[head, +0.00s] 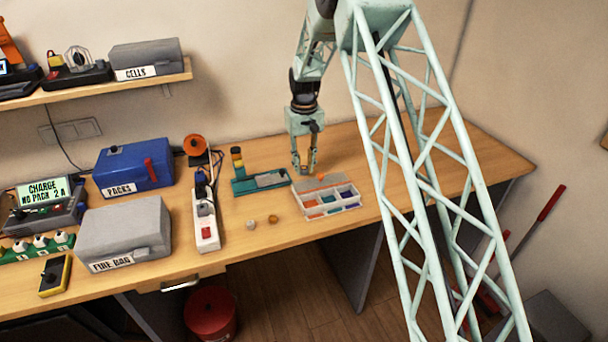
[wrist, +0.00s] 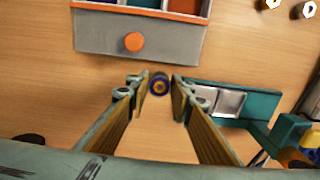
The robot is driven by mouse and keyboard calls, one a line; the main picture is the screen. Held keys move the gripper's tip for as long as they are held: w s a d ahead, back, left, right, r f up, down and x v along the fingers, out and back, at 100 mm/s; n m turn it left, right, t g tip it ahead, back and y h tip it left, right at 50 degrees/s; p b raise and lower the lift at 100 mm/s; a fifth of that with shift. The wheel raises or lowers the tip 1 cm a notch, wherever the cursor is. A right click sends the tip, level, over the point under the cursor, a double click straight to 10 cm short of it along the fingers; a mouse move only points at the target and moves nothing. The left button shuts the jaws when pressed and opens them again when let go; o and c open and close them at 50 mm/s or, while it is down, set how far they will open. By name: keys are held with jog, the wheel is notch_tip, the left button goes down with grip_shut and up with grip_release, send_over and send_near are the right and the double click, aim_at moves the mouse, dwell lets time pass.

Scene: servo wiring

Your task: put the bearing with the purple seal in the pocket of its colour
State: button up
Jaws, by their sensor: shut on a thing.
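My gripper (head: 305,168) points down behind the grey pocket tray (head: 337,209). In the wrist view its fingers (wrist: 159,88) are closed around a small round bearing (wrist: 159,84) with a dark blue-purple ring and an orange-brown middle. In the head view the bearing is too small to make out. The tray (wrist: 140,38) lies ahead of the fingers in the wrist view, apart from the bearing. Its pockets show teal, blue-purple and orange-red floors; the wrist view cuts them off at the top. An orange round knob (wrist: 134,41) sits on the tray's near grey part.
A teal fixture (head: 260,181) stands left of my gripper. A white power strip (head: 206,225) is further left. The bench edge runs in front of the tray.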

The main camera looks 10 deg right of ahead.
aim_at(304, 168)
jog(key=shift+f, duration=1.85)
jog(key=shift+f, duration=0.15)
jog(key=o, duration=1)
jog(key=shift+c, duration=0.2)
notch_tip(304, 168, up, 12)
jog(key=shift+r, duration=0.1)
